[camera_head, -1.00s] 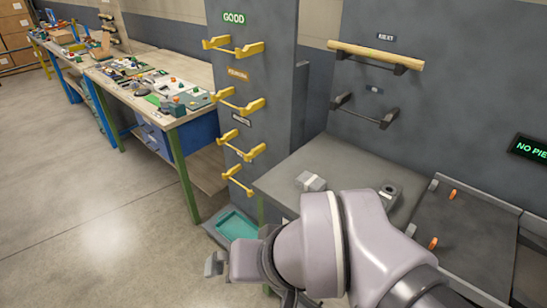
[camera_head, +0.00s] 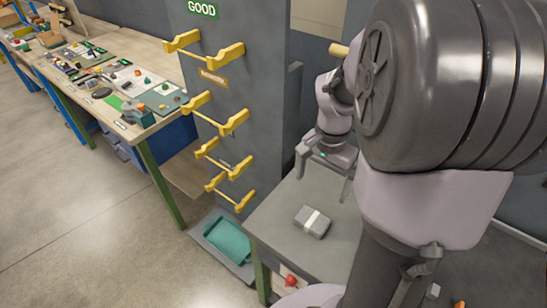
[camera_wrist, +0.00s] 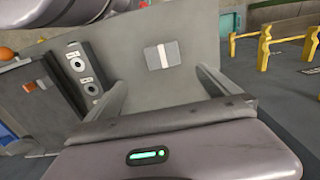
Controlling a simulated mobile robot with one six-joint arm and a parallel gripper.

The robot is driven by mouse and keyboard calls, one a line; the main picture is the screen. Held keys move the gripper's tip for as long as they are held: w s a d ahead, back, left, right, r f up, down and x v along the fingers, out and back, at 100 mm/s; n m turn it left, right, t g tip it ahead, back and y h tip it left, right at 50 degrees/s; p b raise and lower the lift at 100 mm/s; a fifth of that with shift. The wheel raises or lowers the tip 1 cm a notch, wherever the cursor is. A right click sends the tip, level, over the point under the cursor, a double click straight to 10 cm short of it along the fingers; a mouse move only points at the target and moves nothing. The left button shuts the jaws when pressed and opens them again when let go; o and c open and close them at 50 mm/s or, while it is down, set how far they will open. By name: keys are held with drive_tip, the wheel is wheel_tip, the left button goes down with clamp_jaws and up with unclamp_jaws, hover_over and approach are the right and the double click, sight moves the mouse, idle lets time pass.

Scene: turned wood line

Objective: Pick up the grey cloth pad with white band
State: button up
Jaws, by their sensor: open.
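The grey cloth pad with a white band (camera_head: 312,222) lies flat on the grey tabletop (camera_head: 285,243), near its left side. The pad also shows in the wrist view (camera_wrist: 161,56), beyond the fingers and apart from them. My gripper (camera_head: 323,172) is open and empty above the table, behind the pad in the head view. In the wrist view my gripper (camera_wrist: 165,82) has its two fingers spread wide, with the pad seen in the gap between them. Nothing hides the pad.
A grey panel with yellow hooks (camera_head: 225,120) stands left of the table. A teal tray (camera_head: 228,240) sits low beside it. A workbench (camera_head: 110,100) with many small parts is at the left. In the wrist view, a dark block with two round fittings (camera_wrist: 82,74) stands left of the pad.

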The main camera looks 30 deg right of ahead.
drive_tip(key=b, duration=0.5)
hover_over(310, 222)
drive_tip(key=f, duration=1.2)
drive_tip(key=shift+s+d+f, duration=0.1)
drive_tip(key=shift+d+f, duration=0.1)
drive_tip(key=shift+d, duration=0.1)
drive_tip(key=f+b, duration=0.2)
drive_tip(key=f, duration=0.1)
drive_tip(key=f+b, duration=0.1)
drive_tip(key=f, duration=0.1)
drive_tip(key=shift+a+f, duration=0.1)
drive_tip(key=shift+a, duration=0.2)
drive_tip(key=c, duration=1.2)
wheel_tip(310, 222, up, 10)
drive_tip(key=p, duration=0.4)
drive_tip(key=shift+r+p, duration=0.2)
drive_tip(key=shift+p, duration=0.1)
